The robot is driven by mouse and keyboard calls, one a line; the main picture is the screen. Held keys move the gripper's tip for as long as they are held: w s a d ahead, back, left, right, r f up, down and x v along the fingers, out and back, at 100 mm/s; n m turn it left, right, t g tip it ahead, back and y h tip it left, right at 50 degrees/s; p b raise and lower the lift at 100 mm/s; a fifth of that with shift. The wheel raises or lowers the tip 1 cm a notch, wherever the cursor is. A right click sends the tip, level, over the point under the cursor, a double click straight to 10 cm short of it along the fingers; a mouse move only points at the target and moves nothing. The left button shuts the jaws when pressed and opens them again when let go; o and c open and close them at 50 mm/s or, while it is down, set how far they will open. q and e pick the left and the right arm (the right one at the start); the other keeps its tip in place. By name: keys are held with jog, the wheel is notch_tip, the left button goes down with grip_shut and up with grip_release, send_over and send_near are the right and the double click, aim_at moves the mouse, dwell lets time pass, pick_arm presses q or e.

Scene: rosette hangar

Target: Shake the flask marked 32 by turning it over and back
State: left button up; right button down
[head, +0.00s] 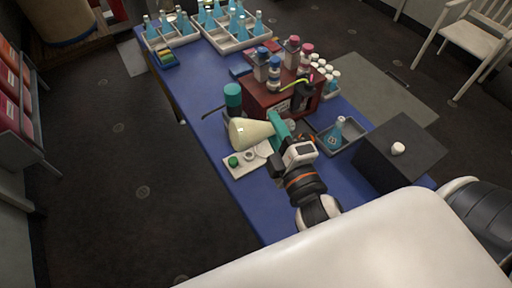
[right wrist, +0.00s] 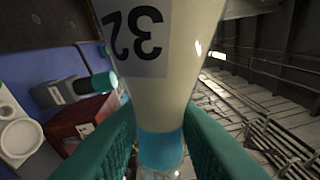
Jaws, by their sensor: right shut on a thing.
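The flask marked 32 (head: 250,133) is a cream-coloured cone held in the air above the blue table, lying roughly on its side with its wide base to the left. In the right wrist view the flask (right wrist: 190,50) shows its white label, with the 32 upside down, and a blue band of neck near the fingers. My right gripper (head: 278,130) has teal fingers shut on the flask's neck. My left gripper is not in view.
A white tray (head: 240,171) with a green cap lies below the flask. A dark red box (head: 264,98) with bottles, a teal-topped container (head: 232,96), a grey tray (head: 351,137) with a blue flask and a dark box (head: 385,160) stand close by.

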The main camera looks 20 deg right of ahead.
jog(key=m, duration=0.2)
jog(key=shift+a+m, duration=0.1)
jog(key=shift+m, duration=0.3)
jog(key=n+p, duration=0.1)
jog(key=n, duration=0.4)
jog(key=shift+r, duration=0.2)
jog(key=n+p, duration=0.1)
jog(key=n, duration=0.1)
jog(key=shift+f+n, duration=0.1)
jog(key=shift+n, duration=0.2)
jog(key=n+p, duration=0.1)
jog(key=n, duration=0.1)
jog(key=n+p, duration=0.1)
jog(key=n, duration=0.2)
jog(key=shift+r+n+y+p, duration=0.2)
jog(key=shift+n+y+p, duration=0.1)
jog(key=shift+f+n, duration=0.1)
jog(key=shift+n, duration=0.6)
jog(key=shift+f, duration=0.15)
